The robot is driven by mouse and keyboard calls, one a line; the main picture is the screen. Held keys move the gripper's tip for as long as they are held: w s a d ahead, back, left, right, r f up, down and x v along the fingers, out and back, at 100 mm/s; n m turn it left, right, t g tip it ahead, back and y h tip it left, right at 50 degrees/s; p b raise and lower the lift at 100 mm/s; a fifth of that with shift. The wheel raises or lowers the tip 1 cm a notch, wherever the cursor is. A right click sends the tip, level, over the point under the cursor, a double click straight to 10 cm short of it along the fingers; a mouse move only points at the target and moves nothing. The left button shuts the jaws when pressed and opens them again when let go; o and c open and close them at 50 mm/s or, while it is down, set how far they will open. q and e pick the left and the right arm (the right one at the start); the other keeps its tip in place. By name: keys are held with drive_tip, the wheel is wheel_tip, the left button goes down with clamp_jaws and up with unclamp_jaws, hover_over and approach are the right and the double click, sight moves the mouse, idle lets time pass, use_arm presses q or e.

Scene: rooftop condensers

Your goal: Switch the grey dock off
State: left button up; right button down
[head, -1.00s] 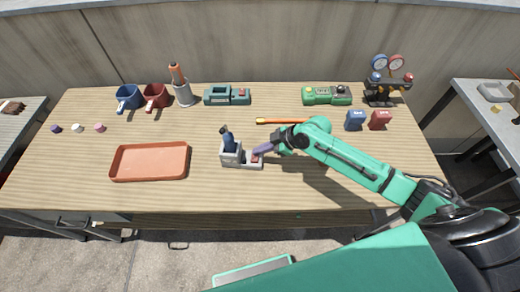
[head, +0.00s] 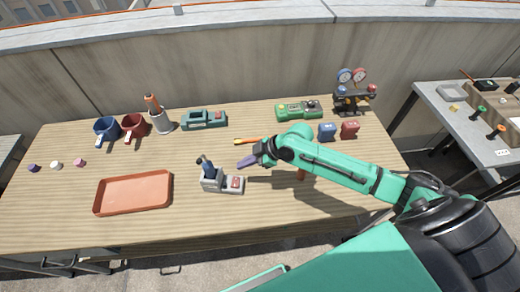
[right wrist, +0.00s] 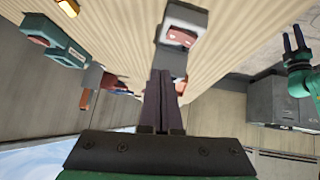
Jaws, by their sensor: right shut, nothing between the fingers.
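The grey dock (head: 211,186) stands on the wooden table, with a dark blue-handled tool (head: 206,168) upright in its left part and a red switch (head: 235,182) on its right part. I cannot tell the switch's position. My right gripper (head: 241,164) is shut and empty, just behind and above the switch, apart from it. The right wrist view shows its dark fingers (right wrist: 158,88) together, with the dock (right wrist: 186,15) and its red switch beyond them. My left gripper (right wrist: 293,40) shows at that view's right edge, its fingers apart; it is out of the head view.
A terracotta tray (head: 133,208) lies left of the dock. Blue (head: 327,131) and red (head: 349,130) blocks stand behind my right arm.

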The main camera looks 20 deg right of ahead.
use_arm(q)
drive_tip(key=shift+a+f+b, duration=0.2)
drive_tip(key=shift+f+b, duration=0.45)
drive_tip(key=shift+f, duration=0.35)
use_arm(e)
drive_tip(key=w+v, duration=0.1)
drive_tip(key=v, duration=0.6)
drive_tip(key=shift+d, duration=0.4)
drive_tip(key=shift+s+a, duration=0.1)
